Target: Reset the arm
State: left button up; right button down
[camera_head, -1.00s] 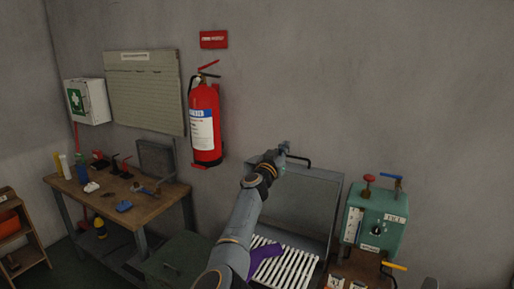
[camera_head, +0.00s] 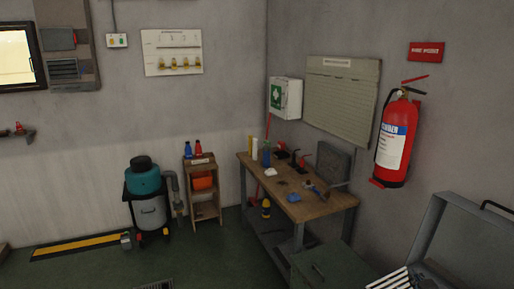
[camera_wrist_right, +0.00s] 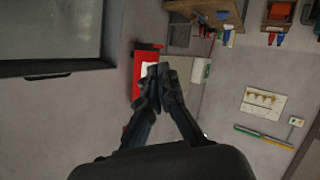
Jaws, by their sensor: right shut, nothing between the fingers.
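My right gripper (camera_wrist_right: 160,72) shows in the right wrist view with its two dark fingers together and nothing between them. It points at the room, clear of any object. No gripper or arm of mine shows in the head view, and my left gripper is in neither view. The grey machine with the raised lid (camera_head: 456,236) stands at the bottom right of the head view, with white slats (camera_head: 392,281) at its foot. The lid also shows in the right wrist view (camera_wrist_right: 50,28) at the upper left.
A wooden workbench (camera_head: 318,207) with small tools stands in the corner. A red fire extinguisher (camera_head: 397,140) hangs on the right wall. A green cabinet (camera_head: 325,264) stands before the bench. A teal vacuum (camera_head: 145,182) and small shelf (camera_head: 203,192) are at left. The floor (camera_head: 210,255) between is clear.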

jog(key=s+a+f+g+y, duration=0.1)
jog(key=s+a+f+g, duration=0.2)
jog(key=s+a+f, duration=0.5)
jog(key=s+a+f+g+y, duration=0.2)
jog(key=s+a+g, duration=0.25)
jog(key=s, duration=0.85)
jog(key=s+a+f+g+y, duration=0.1)
jog(key=s+a+f+g, duration=0.2)
jog(key=s+a+f, duration=0.5)
jog(key=s+f+b, duration=0.2)
jog(key=f, duration=1.2)
jog(key=s+f+b, duration=0.2)
jog(key=f+b, duration=0.1)
jog(key=f, duration=1.1)
jog(key=s+d+f+g+b, duration=0.2)
jog(key=s+d+f+b, duration=0.1)
jog(key=s+f, duration=1.3)
notch_tip(320, 180, down, 3)
jog(key=shift+s+d+f+n, duration=0.15)
jog(key=shift+d+n, duration=0.25)
